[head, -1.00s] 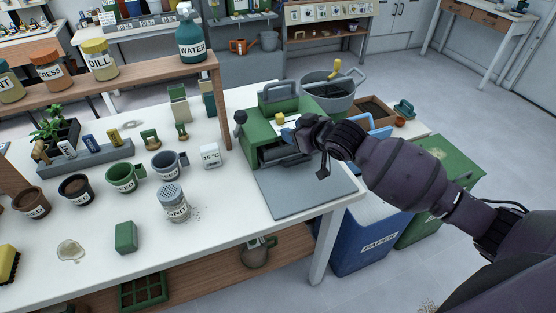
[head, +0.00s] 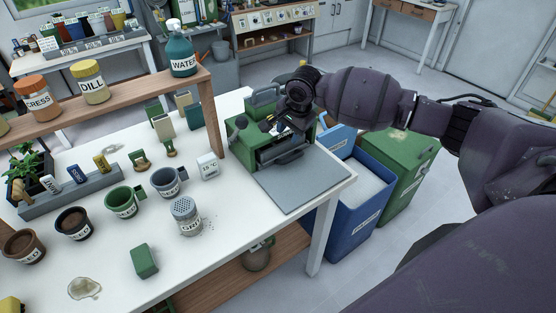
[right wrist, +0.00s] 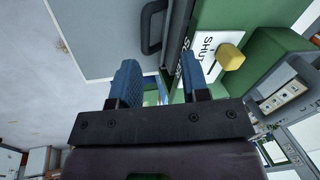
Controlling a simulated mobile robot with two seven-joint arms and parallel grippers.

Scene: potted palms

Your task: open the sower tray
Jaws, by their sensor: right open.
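The green sower (head: 240,133) stands on the far right part of the white table. Its dark tray front with a handle (head: 290,156) faces the grey mat; the handle also shows in the wrist view (right wrist: 152,28), ahead of the fingers. How far the tray is out, I cannot tell. A white plate reading "SHUT" (right wrist: 203,48) with a yellow knob (right wrist: 230,57) lies on the green top. My left gripper is out of view.
The grey mat (head: 300,183) before the sower is clear. A shaker (head: 186,216), pots and a white timer (head: 208,167) stand to its left. A blue paper bin (head: 350,205) and a green bin (head: 400,165) stand beyond the table's right edge.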

